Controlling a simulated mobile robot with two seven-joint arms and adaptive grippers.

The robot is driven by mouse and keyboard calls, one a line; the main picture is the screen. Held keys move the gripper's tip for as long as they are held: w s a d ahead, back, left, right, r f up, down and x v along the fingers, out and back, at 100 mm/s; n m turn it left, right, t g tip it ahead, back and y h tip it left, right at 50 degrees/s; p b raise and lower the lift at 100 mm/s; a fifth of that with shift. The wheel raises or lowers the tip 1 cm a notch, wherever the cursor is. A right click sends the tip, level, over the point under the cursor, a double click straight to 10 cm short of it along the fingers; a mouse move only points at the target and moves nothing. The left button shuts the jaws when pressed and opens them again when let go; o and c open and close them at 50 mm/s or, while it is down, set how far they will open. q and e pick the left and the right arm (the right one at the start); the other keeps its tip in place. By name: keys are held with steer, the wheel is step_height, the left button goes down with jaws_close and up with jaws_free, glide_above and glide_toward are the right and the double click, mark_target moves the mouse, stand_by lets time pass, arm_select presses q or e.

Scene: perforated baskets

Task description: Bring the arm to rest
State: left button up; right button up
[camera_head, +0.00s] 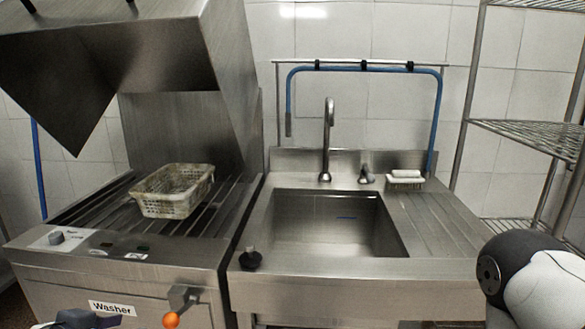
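A part of my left arm's end (80,319), dark and bluish, shows at the bottom left edge in front of the washer. It is cut off by the frame, and its fingers cannot be made out. My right arm (528,277), white with a black joint, comes in at the lower right beside the sink unit. Its gripper is outside the picture. A perforated, pale, stained basket (172,191) sits upright on the slatted rack of the washer (150,280). Neither arm touches the basket.
A steel sink (335,222) with a tap (327,140) stands right of the washer. A brush (405,179) lies at its back right. The washer's raised hood (70,60) overhangs the left. Wire shelves (535,135) stand at the right. The drainboard (435,222) is clear.

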arm_select(q)
steer(key=s+d+f+g, duration=0.1)
steer(key=s+f+g, duration=0.2)
steer(key=s+f, duration=0.4)
steer(key=s+d+f+n+g, duration=0.1)
steer(key=s+d+f+g, duration=0.1)
steer(key=s+f+g, duration=0.2)
steer(key=s+d+f+n+g, duration=0.1)
steer(key=s+f+g, duration=0.3)
steer(key=s+f, duration=0.6)
steer(key=s+d, duration=0.1)
steer(key=s, duration=0.7)
steer(key=shift+s+d+f+y, duration=0.2)
steer(key=shift+d+f+y, duration=0.05)
steer(key=shift+f+y, duration=0.1)
